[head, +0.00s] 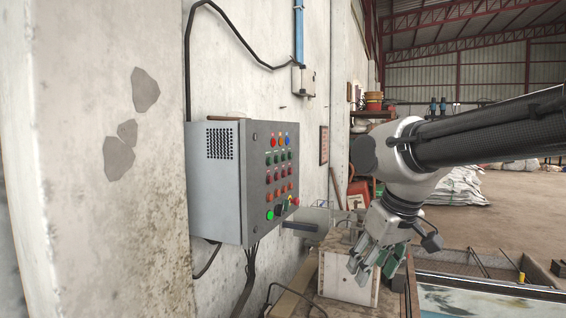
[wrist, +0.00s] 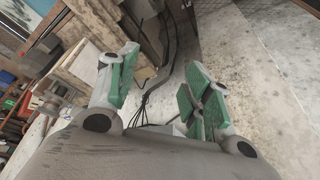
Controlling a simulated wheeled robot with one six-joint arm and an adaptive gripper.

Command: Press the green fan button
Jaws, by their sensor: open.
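A grey control box (head: 216,180) hangs on the concrete wall in the head view. Its front face carries rows of red, green and other coloured buttons and lamps. The labels are too small to read, so I cannot tell which one is the fan button. My gripper (head: 364,268) is to the right of the box and lower than the panel, apart from it and pointing down. In the wrist view my gripper (wrist: 160,92) is open and empty, its green pads spread.
Black cables (head: 249,270) hang below the box. A pale crate (head: 345,280) stands under my gripper. The space between my gripper and the panel looks mostly clear.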

